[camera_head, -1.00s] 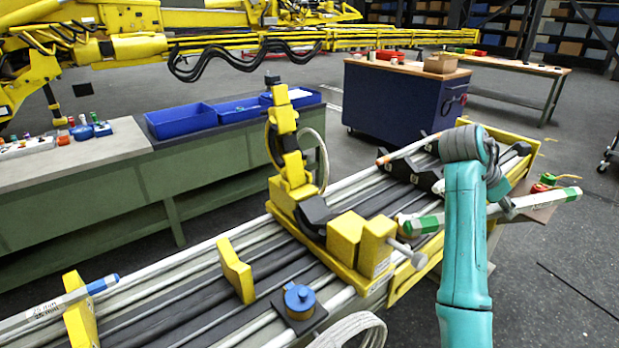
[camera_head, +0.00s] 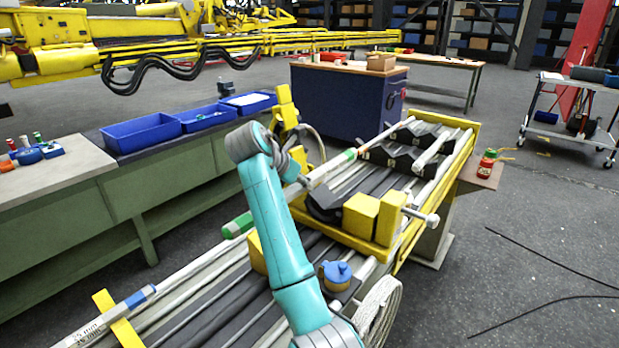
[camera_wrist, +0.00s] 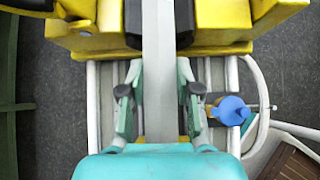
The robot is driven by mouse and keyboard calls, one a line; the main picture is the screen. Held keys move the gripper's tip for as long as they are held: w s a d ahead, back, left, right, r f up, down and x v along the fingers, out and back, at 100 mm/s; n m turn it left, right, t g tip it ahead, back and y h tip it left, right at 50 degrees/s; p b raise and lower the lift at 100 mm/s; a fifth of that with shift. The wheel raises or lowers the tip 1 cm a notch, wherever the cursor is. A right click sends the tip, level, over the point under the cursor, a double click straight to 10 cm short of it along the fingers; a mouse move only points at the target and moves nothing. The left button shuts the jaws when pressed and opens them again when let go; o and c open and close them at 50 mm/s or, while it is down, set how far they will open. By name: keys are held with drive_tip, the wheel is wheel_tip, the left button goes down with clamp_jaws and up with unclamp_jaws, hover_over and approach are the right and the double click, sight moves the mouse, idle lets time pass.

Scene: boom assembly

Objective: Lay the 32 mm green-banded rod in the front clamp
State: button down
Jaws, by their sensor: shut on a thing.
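The green-banded rod (camera_head: 327,169) is pale, with a green band near each end. It slants from lower left to upper right in the head view. My gripper (camera_wrist: 159,108) is shut on it, and the rod runs lengthwise between the fingers in the wrist view (camera_wrist: 158,70). In the head view my arm hides the fingers and part of the rod. The front clamp (camera_head: 361,214) has yellow blocks, a dark cradle (camera_head: 323,204) and a raised yellow hinged arm (camera_head: 285,108). The rod passes over the cradle area; I cannot tell whether it touches.
A blue-banded rod (camera_head: 105,318), marked 25 mm, lies at lower left on a yellow support (camera_head: 117,321). A blue-capped part (camera_head: 337,273) stands near the clamp. Black V-blocks (camera_head: 392,156) sit farther back. A green bench (camera_head: 120,195) with blue bins is left. Floor at right is mostly open.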

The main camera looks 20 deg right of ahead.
drive_tip(key=shift+a+f, duration=0.1)
drive_tip(key=shift+f, duration=0.1)
drive_tip(key=shift+a+f, duration=0.15)
drive_tip(key=shift+f, duration=3.4)
drive_tip(key=shift+f, duration=0.1)
drive_tip(key=shift+s, duration=0.1)
drive_tip(key=shift+f, duration=1.65)
drive_tip(key=c, duration=0.7)
unclamp_jaws()
